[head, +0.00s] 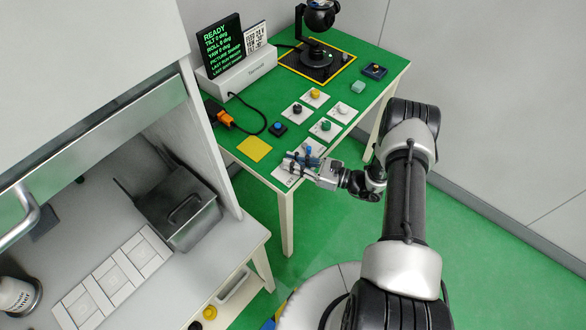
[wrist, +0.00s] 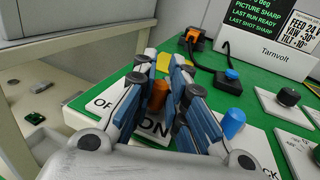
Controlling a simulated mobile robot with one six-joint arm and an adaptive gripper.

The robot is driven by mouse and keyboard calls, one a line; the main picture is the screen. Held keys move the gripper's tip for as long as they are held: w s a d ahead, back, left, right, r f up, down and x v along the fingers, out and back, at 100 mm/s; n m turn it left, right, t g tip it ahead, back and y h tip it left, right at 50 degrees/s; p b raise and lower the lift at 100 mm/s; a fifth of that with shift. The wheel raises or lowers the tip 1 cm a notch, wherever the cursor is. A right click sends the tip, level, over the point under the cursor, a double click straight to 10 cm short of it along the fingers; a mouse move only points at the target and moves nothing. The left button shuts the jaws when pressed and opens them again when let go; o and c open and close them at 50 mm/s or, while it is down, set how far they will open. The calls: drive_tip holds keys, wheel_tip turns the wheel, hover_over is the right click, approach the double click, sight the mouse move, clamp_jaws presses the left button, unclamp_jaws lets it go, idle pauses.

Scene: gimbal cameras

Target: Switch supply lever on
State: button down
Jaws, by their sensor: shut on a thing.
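The supply lever (wrist: 159,94) is an orange-brown peg on a white plate (wrist: 103,102) lettered OFF at the left, partly covered, and ON nearer the middle. My gripper (wrist: 164,82) has its blue-padded fingers on both sides of the lever and is shut on it. The lever's base is partly hidden between the fingers, and I cannot tell exactly which way it leans. In the head view my gripper (head: 299,163) is over the white plate (head: 284,178) at the near corner of the green table; the lever is hidden there.
A blue knob (wrist: 233,122) stands close right of my fingers. A black knob (wrist: 288,96), a blue button (wrist: 232,76) and a yellow square (head: 254,149) lie beyond. The Tarnvolt box (head: 243,77) with its screen and the camera gimbal (head: 318,35) stand farther back.

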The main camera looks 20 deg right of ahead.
drive_tip(key=shift+d, duration=0.1)
drive_tip(key=c, duration=1.6)
unclamp_jaws()
drive_tip(key=v, duration=1.2)
drive_tip(key=shift+w+r, duration=0.1)
